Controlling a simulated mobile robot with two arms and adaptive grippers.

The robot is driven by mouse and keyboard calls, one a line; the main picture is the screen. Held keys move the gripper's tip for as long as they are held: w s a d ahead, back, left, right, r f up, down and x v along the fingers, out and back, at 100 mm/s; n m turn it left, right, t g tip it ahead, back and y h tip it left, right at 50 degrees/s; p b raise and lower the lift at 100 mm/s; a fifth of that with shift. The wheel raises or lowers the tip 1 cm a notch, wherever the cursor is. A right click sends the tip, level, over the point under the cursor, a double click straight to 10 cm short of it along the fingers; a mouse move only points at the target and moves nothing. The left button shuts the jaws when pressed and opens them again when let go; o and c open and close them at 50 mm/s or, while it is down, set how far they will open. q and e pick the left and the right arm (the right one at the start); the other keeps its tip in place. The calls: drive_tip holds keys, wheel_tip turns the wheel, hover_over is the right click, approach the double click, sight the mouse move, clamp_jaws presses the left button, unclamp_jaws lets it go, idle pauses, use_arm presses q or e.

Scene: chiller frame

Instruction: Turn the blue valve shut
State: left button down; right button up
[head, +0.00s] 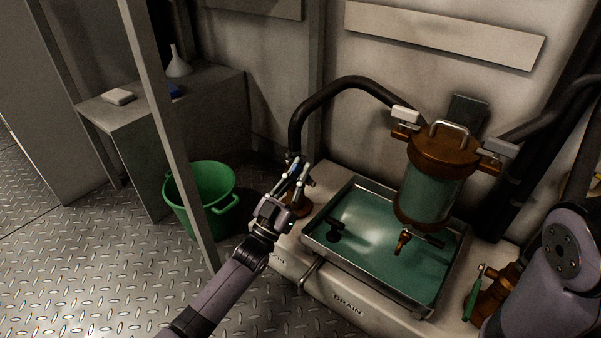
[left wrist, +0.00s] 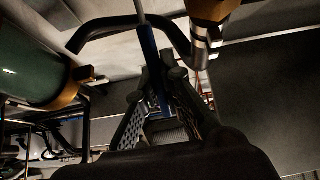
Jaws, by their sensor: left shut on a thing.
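The blue valve shows as a blue lever handle (head: 299,187) at the left end of the chiller frame, by the lower end of the black hose. My left gripper (head: 298,170) is shut on this handle and hides part of it and of the valve body. In the left wrist view the blue handle (left wrist: 149,45) runs between the fingers of my left gripper (left wrist: 160,75). A brass and steel fitting (left wrist: 208,30) is close beside it. My right gripper is not in view; only my right arm shows at the lower right.
A metal tray (head: 335,258) with greenish liquid lies right of my left gripper, under a brass-capped canister (head: 437,178). A green-handled valve (head: 471,300) is at the front right. A green bucket (head: 204,190) stands on the floor behind a grey post (head: 176,140).

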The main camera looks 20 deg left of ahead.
use_arm(q)
drive_tip(key=c, duration=1.7)
unclamp_jaws()
drive_tip(key=v, duration=1.2)
drive_tip(key=shift+c, duration=0.5)
